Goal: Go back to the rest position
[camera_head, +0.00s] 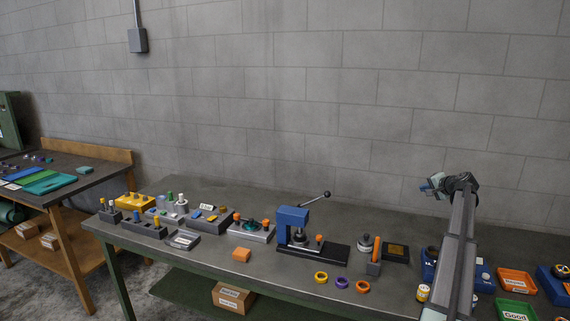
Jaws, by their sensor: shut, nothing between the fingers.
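My arm rises from the bottom right of the head view, and its wrist bends over to the left at the top. My gripper (427,188) is small in the picture and points left, against the grey wall and above the back of the workbench (370,200). It looks shut and empty, clear of the objects on the bench. My arm hides part of the bench and of the blue items behind it.
A blue press (292,217) with a long lever stands mid-bench. Fixtures (250,231) fill the left. Orange (516,281) and green (515,310) trays stand right of my arm.

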